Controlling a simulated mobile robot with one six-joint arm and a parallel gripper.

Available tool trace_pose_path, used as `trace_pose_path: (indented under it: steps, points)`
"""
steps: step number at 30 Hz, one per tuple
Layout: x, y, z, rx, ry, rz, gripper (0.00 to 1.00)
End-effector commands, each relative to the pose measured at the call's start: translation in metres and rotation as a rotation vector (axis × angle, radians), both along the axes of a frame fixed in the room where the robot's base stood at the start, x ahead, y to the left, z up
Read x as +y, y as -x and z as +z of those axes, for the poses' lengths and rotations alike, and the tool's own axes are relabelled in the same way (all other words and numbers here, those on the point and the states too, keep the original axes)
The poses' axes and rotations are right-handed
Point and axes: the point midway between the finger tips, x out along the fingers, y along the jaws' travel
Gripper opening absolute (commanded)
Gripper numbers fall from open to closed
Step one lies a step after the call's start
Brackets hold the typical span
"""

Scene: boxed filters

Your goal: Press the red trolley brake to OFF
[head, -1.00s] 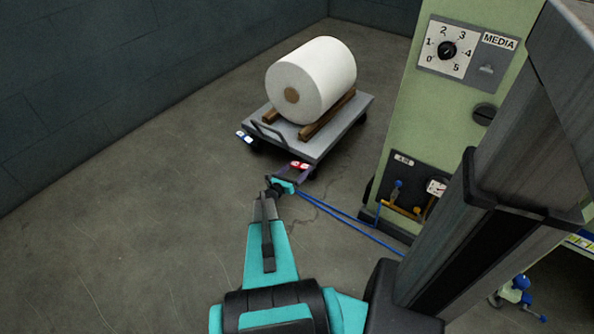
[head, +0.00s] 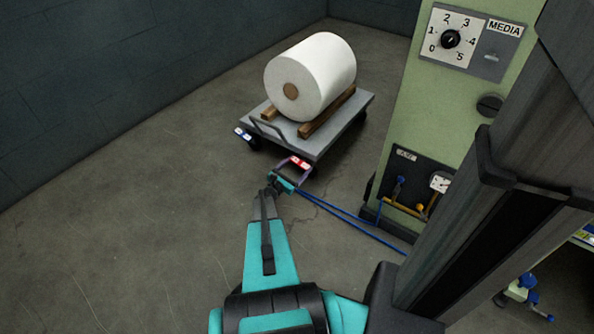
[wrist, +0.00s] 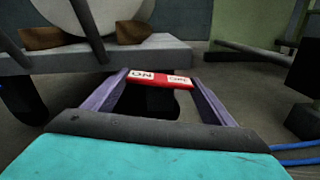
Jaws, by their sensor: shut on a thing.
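The red trolley brake (head: 300,162) is a small red pedal with white labels at the near right corner of the grey trolley (head: 328,143). In the wrist view the red brake (wrist: 160,84) lies across between my fingertips, with ON on its left half and OFF on its right half. Its exact tilt is hard to tell. My gripper (head: 294,168) has purple-grey fingers, set wide apart with one at each end of the brake; my gripper (wrist: 160,80) is shut on it. A blue brake (head: 243,134) with white labels sits at the trolley's left corner.
A large white roll (head: 315,80) rests on wooden rails on the trolley. A green cabinet (head: 408,125) with a dial stands to the right. Blue hoses (head: 345,216) run along the floor right of my gripper. The floor to the left is open.

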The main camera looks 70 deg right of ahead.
Motion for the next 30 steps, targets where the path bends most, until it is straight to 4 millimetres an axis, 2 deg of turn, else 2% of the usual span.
trace_pose_path:
  steps: [7,19,20,22,30]
  points:
    - [-0.0023,-0.0038,-0.001,-0.079,0.017,0.01,0.56]
    - [-0.0024,-0.0046,0.0003,-0.089,0.021,0.012,0.56]
    - [-0.0024,-0.0045,0.0002,-0.089,0.021,0.012,0.83]
    - [-0.0022,-0.0039,0.0002,-0.087,0.022,0.01,0.95]
    - [-0.0013,-0.0009,0.0,-0.086,0.021,0.004,0.97]
